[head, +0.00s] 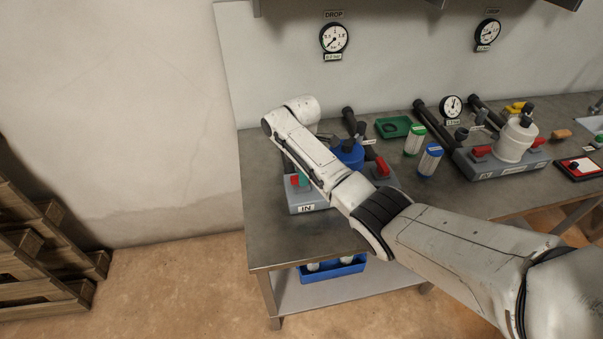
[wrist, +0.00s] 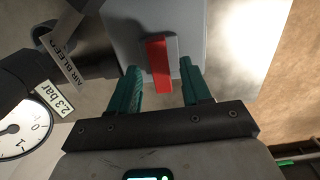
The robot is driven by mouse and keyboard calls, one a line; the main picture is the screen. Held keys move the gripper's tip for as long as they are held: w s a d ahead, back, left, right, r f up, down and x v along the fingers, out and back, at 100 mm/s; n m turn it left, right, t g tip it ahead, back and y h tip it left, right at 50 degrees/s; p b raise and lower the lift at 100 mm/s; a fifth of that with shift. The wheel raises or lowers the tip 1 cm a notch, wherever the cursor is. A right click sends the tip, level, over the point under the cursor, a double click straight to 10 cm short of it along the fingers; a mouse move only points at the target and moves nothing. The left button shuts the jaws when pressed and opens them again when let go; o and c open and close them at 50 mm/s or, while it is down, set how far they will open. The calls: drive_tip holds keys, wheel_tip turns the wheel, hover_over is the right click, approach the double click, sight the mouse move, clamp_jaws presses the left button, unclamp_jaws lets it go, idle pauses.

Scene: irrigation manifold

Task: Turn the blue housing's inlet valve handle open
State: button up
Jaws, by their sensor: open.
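The blue housing (head: 347,154) stands on a grey manifold block (head: 312,196) with an "IN" label on its front; my arm hides part of both. A red valve handle (head: 295,181) is at the block's left, "IN" end, partly hidden. In the wrist view a red handle (wrist: 160,66) lies between the two teal fingers of my gripper (wrist: 163,84). The fingers are open, one on each side of it, with a narrow gap visible; I cannot tell whether either touches. A second red handle (head: 382,166) is at the block's right end.
A pressure gauge (wrist: 18,130) and a dark pipe with an air bleed tag (wrist: 62,55) are close on the left in the wrist view. Green (head: 414,140) and blue (head: 430,160) labelled canisters and a white-housing manifold (head: 515,140) stand to the right. The bench's front left is clear.

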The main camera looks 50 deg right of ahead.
wheel_tip(320, 180, up, 10)
drive_tip(key=shift+b, duration=0.4)
idle(0.4)
drive_tip(key=s+a+f+m, duration=0.1)
drive_tip(key=s+a+f, duration=0.3)
drive_tip(key=a, duration=0.1)
drive_tip(key=s+a+f+m, duration=0.2)
drive_tip(key=s+a+f, duration=0.2)
drive_tip(key=a+f, duration=0.1)
drive_tip(key=s+a+f+m+y, duration=0.1)
drive_tip(key=s+a+f+m, duration=0.1)
drive_tip(key=s+a+f, duration=0.2)
drive_tip(key=shift+s+a+f+t, duration=0.2)
drive_tip(key=shift+s+a, duration=0.1)
drive_tip(key=shift+a, duration=0.4)
drive_tip(key=shift+s+a+f+t, duration=0.1)
drive_tip(key=shift+s+a+t, duration=0.15)
drive_tip(key=shift+a, duration=0.45)
drive_tip(key=s+a+m+h, duration=0.1)
drive_tip(key=s+m, duration=0.6)
drive_tip(key=s, duration=1.5)
drive_tip(key=shift+r, duration=0.2)
drive_tip(key=shift+s+a, duration=0.1)
drive_tip(key=shift+a, duration=0.05)
